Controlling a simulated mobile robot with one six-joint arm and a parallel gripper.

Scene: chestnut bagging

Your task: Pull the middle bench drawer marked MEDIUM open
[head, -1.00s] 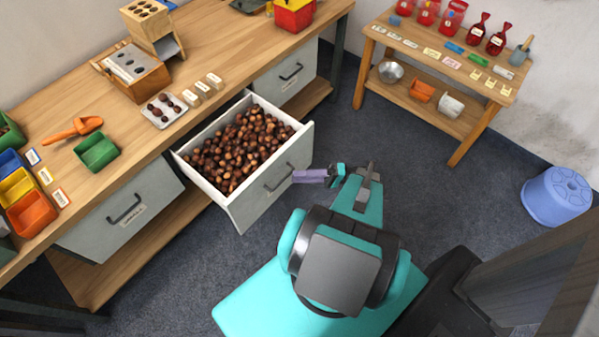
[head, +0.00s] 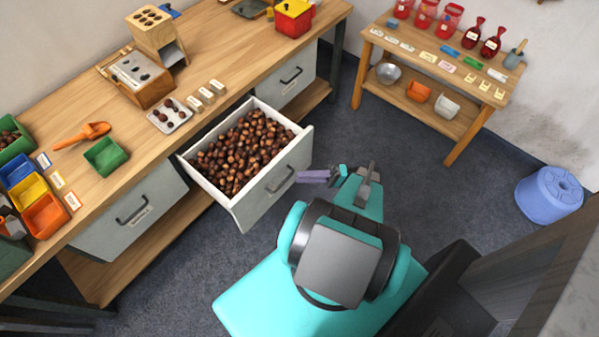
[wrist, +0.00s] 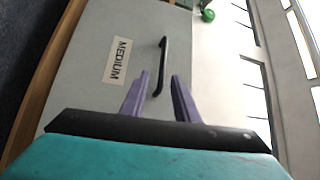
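The middle drawer (head: 240,203) stands pulled out from the bench, full of chestnuts (head: 240,150). Its grey front carries a dark bar handle (head: 281,180), and the MEDIUM label (wrist: 118,60) shows in the wrist view. My gripper (head: 301,177) is just in front of the handle. In the wrist view my two purple fingers (wrist: 160,76) are spread, with the handle (wrist: 162,58) between their tips and a gap on each side. The fingers do not appear to touch the handle.
The left drawer (head: 130,215) and right drawer (head: 285,82) are shut. The bench top (head: 75,125) holds bins, a scoop and a tray. A small side table (head: 455,150) stands at the back right, with a blue stool (head: 549,195) nearby. The floor between is clear.

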